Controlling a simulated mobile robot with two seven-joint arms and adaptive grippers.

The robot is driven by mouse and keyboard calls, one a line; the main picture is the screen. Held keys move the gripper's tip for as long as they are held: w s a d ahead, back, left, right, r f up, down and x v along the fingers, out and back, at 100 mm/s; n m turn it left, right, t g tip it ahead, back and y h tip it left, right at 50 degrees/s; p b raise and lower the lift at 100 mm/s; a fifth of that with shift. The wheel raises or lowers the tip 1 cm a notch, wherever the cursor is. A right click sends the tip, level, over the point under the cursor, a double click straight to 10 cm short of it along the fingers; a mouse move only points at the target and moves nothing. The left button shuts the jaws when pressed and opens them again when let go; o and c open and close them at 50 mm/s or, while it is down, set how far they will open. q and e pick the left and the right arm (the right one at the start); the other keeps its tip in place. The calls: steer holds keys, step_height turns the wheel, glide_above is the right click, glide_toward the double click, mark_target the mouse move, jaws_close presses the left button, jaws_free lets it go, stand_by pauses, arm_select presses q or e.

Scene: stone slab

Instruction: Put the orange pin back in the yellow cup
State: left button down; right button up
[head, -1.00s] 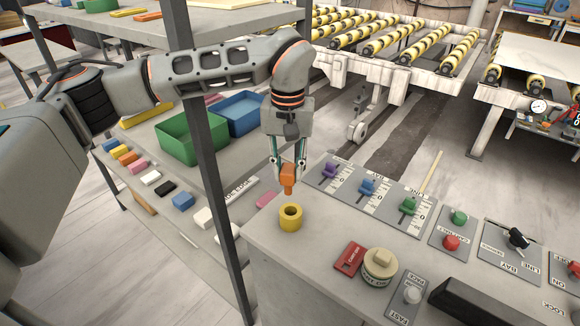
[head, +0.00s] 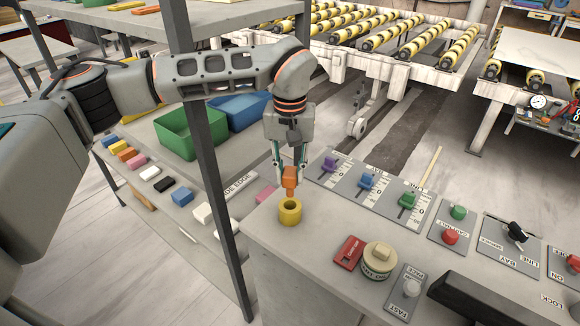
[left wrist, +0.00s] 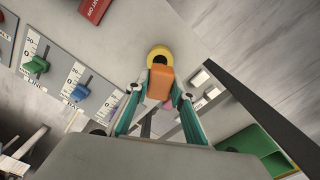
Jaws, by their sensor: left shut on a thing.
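The orange pin (head: 289,178) has a blocky head and a narrower stem pointing down. My left gripper (head: 290,183) is shut on its head and holds it upright. The yellow cup (head: 290,213) stands on the near left corner of the slab, with a round hole in its top. The pin's lower end is at the cup's rim in the head view; whether it is inside the hole I cannot tell. In the left wrist view the pin's head (left wrist: 161,82) covers part of the cup (left wrist: 160,54), and the dark hole still shows. My right gripper is not in view.
The slab (head: 310,250) carries purple, blue and green sliders to the right of the cup, and a red block (head: 349,250) and a round knob (head: 378,262) nearer. A dark shelf post (head: 215,170) stands left of the gripper. Green (head: 188,130) and blue bins lie behind it.

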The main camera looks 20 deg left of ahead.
mark_target(290, 196)
arm_select(q)
steer(key=shift+f+b, duration=0.45)
steer(key=shift+f, duration=1.75)
steer(key=shift+f+b, duration=0.3)
steer(key=shift+f, duration=1.2)
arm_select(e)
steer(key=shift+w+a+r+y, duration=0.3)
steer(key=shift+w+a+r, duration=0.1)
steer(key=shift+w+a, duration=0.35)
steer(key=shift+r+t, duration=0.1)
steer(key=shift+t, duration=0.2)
arm_select(q)
steer(key=c, duration=1.6)
jaws_free()
steer(key=shift+c, duration=0.2)
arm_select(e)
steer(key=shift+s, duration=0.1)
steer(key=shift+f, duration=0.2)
